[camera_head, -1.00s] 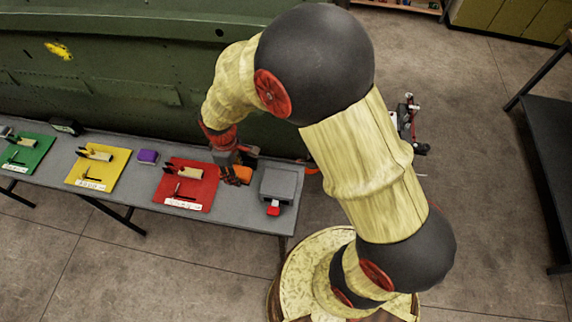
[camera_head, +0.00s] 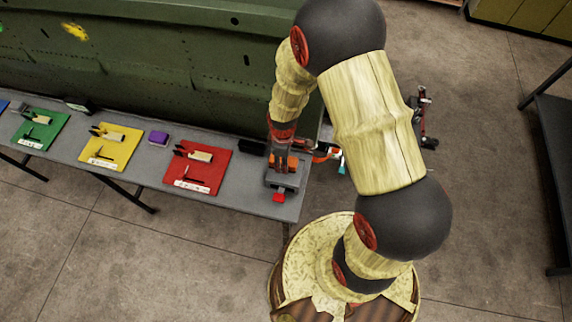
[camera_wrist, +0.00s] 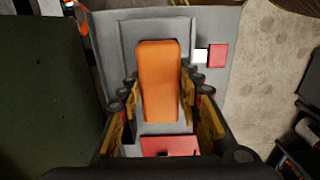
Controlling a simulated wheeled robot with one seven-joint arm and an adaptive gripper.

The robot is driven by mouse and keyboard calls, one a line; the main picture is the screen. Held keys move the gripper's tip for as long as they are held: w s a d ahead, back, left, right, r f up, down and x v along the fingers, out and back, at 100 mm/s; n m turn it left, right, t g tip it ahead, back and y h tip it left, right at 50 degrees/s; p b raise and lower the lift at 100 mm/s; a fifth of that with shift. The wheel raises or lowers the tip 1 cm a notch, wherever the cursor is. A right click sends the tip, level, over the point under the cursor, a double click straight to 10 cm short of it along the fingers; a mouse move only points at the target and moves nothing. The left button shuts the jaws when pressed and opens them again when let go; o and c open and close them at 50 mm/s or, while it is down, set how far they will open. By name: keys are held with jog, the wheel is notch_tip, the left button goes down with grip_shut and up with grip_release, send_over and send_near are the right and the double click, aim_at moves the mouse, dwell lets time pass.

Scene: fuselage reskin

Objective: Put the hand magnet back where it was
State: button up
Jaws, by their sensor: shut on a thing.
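The hand magnet looks to be the orange block (camera_wrist: 158,80) between my gripper's fingers in the wrist view. A bit of its orange (camera_head: 291,163) also shows in the head view. My gripper (camera_head: 284,165) is shut on it, fingers on both sides, pointing down over the grey tray (camera_head: 284,181) at the bench's right end. I cannot tell whether the block touches the tray floor. The underside of the block is hidden.
A red mat (camera_head: 222,178) with tools lies left of the tray, then a purple block (camera_head: 159,138), a yellow mat (camera_head: 125,151) and a green mat (camera_head: 50,130). A red piece (camera_head: 278,197) sits at the tray's front. The green fuselage panel (camera_head: 180,75) stands behind the bench.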

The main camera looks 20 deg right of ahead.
jog(key=shift+d+f, duration=0.35)
jog(key=shift+f, duration=0.05)
jog(key=shift+d+f+p, duration=0.1)
jog(key=shift+f+p, duration=0.2)
jog(key=shift+f, duration=1.35)
jog(key=shift+f, duration=0.1)
jog(key=o, duration=1.2)
